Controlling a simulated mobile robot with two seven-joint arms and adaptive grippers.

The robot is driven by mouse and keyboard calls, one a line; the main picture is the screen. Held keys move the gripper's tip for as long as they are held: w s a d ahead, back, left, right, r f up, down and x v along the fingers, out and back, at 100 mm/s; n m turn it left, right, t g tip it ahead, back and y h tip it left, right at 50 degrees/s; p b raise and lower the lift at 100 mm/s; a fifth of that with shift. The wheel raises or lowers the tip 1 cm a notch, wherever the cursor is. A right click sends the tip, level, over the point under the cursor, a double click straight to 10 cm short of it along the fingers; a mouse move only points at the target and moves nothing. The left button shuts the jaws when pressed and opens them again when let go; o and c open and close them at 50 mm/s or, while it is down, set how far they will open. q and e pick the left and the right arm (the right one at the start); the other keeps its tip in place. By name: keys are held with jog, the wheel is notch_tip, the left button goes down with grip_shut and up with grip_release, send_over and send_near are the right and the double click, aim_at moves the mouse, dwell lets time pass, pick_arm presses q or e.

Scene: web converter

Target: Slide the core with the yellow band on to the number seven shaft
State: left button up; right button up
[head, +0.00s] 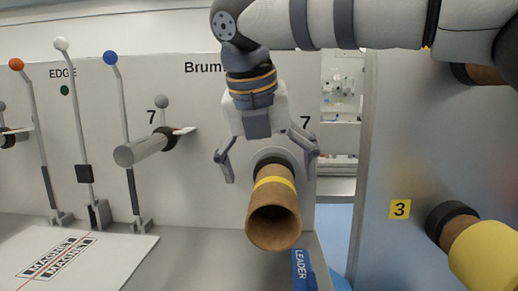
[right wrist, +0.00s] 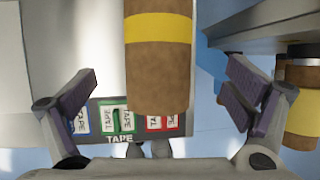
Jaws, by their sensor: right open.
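The brown core with the yellow band (head: 272,212) juts out from the panel, its open end toward me. Its far end is at a black collar (head: 268,158) beside a number 7 label (head: 305,122); any shaft inside it is hidden. Another number 7 label (head: 151,117) stands above a bare grey shaft (head: 142,150) on the left. My right gripper (head: 268,168) is open above the core, with a finger to each side. In the right wrist view the core (right wrist: 158,70) lies between the spread fingers (right wrist: 160,105), apart from both. My left gripper is out of view.
Levers with orange (head: 16,64), white (head: 61,44) and blue (head: 110,58) knobs stand at the left. A number 3 label (head: 400,209) and a yellow roll (head: 483,255) are on the right panel. A tape tray (right wrist: 187,122) lies below the core.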

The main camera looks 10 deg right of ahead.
jog(key=x, duration=0.8)
jog(key=shift+w+f, duration=0.1)
jog(key=shift+w, duration=0.2)
jog(key=c, duration=1.8)
jog(key=shift+w+d+b, duration=0.15)
jog(key=shift+w+d, duration=0.05)
jog(key=shift+w, duration=0.55)
jog(key=shift+w+d+b, duration=0.15)
jog(key=shift+w, duration=0.6)
jog(key=o, duration=1.8)
jog(key=shift+w, duration=0.1)
jog(key=v, duration=1.2)
